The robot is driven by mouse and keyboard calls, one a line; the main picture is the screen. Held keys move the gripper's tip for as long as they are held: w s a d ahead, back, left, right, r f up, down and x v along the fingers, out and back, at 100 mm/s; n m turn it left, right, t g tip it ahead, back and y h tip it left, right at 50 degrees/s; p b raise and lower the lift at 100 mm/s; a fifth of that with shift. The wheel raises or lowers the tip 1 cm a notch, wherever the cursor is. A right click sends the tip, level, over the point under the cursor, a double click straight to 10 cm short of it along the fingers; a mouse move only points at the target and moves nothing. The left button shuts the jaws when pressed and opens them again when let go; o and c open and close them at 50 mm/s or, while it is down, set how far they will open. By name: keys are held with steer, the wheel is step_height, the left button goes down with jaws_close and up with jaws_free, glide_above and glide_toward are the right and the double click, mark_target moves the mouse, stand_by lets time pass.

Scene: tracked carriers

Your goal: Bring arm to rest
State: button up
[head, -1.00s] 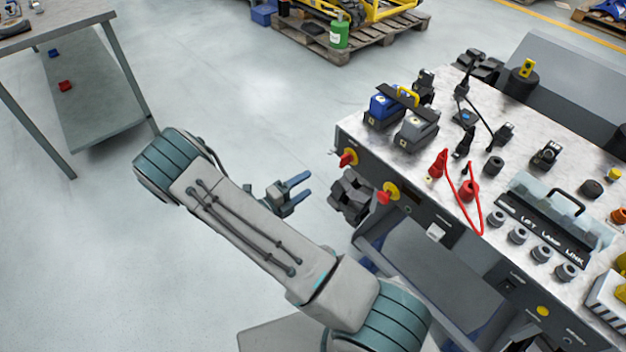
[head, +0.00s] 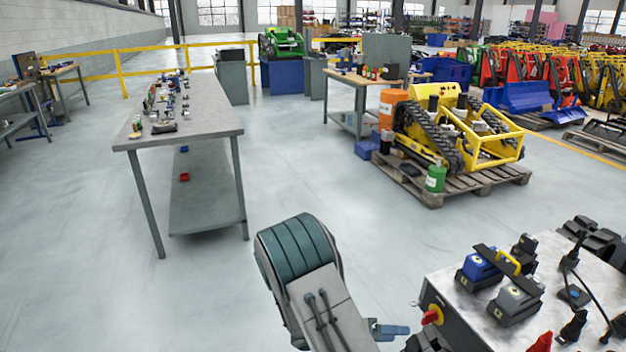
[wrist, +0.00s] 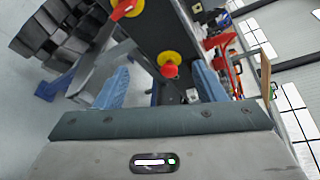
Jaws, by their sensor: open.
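My arm shows at the bottom middle of the head view, with its teal-banded joint and grey link reaching up from the lower edge. My gripper (head: 390,330) is partly seen there, with a blue finger pointing right toward the console. In the wrist view my gripper (wrist: 158,88) has its two blue fingers spread apart, with nothing between them. Beyond the fingers is the front of the dark console (wrist: 150,30), with red-and-yellow knobs (wrist: 168,62). The console (head: 440,300) also stands at the lower right of the head view, close to the gripper. Its lower part is cut off.
A grey workbench (head: 205,128) with small parts stands at the left. A yellow tracked carrier (head: 465,130) sits on a wooden pallet (head: 450,190) behind. Blue and grey blocks (head: 480,267) stand on the console top. The floor between bench and console is clear.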

steer(key=s+a+r+m+y+p, duration=0.1)
steer(key=s+a+r+m+y, duration=0.1)
steer(key=s+r+m+y, duration=0.5)
steer(key=s+a+r+m+t+y+p, duration=0.1)
steer(key=s+r+m+y, duration=0.7)
steer(key=r+m, duration=0.8)
steer(key=s+a+m, duration=0.1)
steer(key=s+m, duration=0.1)
steer(key=m, duration=0.7)
steer(key=shift+s+r+y+p, duration=0.2)
steer(key=shift+r+y+p, duration=0.1)
steer(key=shift+r, duration=0.1)
